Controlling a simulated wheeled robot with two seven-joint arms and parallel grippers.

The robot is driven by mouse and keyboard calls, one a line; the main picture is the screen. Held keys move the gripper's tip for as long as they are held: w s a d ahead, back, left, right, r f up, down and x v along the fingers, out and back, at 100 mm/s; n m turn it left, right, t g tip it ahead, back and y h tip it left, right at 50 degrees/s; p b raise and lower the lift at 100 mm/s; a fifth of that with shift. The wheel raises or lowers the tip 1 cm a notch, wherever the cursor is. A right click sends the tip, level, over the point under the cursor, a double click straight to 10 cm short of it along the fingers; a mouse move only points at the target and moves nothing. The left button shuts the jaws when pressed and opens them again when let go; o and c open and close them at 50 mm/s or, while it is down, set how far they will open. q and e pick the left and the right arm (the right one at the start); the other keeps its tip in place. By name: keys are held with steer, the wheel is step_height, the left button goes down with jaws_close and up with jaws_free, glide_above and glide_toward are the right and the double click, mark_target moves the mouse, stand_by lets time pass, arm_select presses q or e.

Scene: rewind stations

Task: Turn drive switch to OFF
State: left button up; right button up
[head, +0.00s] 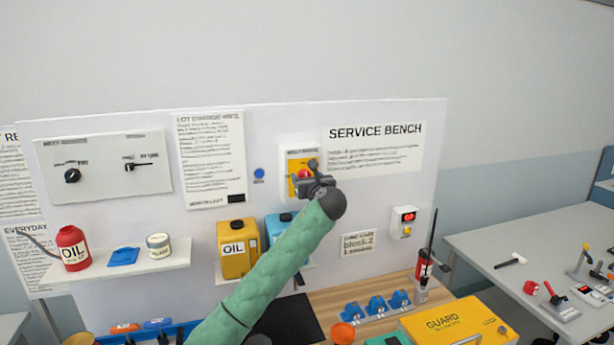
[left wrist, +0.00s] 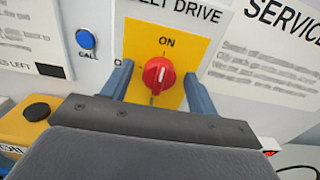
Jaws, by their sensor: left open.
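The drive switch is a round red knob (left wrist: 158,76) on a yellow plate (left wrist: 178,40) under the word ON. In the head view the knob (head: 304,174) is partly covered by my gripper. My left gripper (left wrist: 158,69) is open, with one blue-grey finger on each side of the knob. Gaps show between the fingers and the knob, so it is not gripped. In the head view the left gripper (head: 312,180) is in front of the yellow plate. The OFF label is not visible. My right gripper is not in view.
A blue call button (left wrist: 86,39) is left of the plate. Below are a yellow oil can (head: 238,250) and a blue can (head: 276,226). A small box with a red light (head: 404,220) is right on the panel. A yellow guard box (head: 460,322) lies on the bench.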

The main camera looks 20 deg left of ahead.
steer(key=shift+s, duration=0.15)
arm_select(q)
steer(key=shift+w+f, duration=0.1)
steer(key=c, duration=1)
